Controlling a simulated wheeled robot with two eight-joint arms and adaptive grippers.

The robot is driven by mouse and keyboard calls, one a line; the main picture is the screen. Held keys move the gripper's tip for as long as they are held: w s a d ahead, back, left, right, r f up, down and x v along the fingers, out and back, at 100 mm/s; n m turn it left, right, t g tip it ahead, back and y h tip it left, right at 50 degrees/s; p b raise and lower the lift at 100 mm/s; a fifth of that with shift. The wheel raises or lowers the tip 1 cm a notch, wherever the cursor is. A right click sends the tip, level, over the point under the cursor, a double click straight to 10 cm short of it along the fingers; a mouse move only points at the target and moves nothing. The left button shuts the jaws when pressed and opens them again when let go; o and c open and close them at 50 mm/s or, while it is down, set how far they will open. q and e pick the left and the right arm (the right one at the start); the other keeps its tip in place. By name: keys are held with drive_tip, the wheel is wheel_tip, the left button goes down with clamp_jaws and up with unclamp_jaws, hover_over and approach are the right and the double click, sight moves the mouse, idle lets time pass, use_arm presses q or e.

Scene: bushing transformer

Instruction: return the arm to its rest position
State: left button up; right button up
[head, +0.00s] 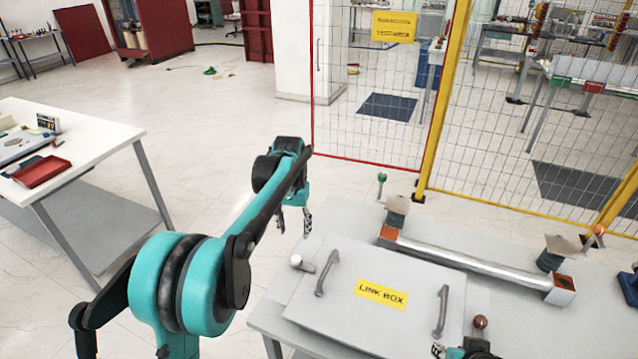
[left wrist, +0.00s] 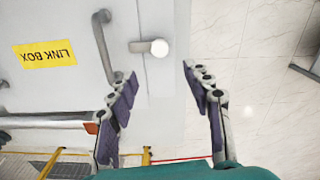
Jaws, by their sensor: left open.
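My left arm reaches in from the lower left of the head view. My left gripper (head: 294,222) hangs fingers down by the table's back left corner, beyond the link box lid (head: 400,266). In the left wrist view its two fingers (left wrist: 160,82) are spread apart with nothing between them. A white-ended round knob (left wrist: 158,48) lies beyond the fingertips there; it also shows in the head view (head: 297,261).
The link box lid has two grey handles (head: 326,273) (head: 441,311) and a yellow label (head: 381,292). A silver bar assembly (head: 470,263) lies behind it. A mesh fence (head: 380,95) stands behind the table. A white workbench (head: 90,125) is at left; open floor lies between.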

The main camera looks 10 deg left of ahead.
use_arm(q)
drive_tip(key=shift+s, duration=0.1)
drive_tip(key=s+d+r+t+b, duration=0.2)
drive_tip(key=s+t+b, duration=0.1)
drive_tip(key=s, duration=1)
drive_tip(key=s+d+f+t+b, duration=0.1)
drive_tip(key=s+f+t, duration=0.1)
drive_tip(key=s+f, duration=0.2)
drive_tip(key=s+d+f+t+b, duration=0.1)
drive_tip(key=s+f, duration=0.3)
drive_tip(key=s, duration=0.5)
drive_tip(key=shift+s+t+b, duration=0.25)
drive_tip(key=shift+t+b, duration=0.35)
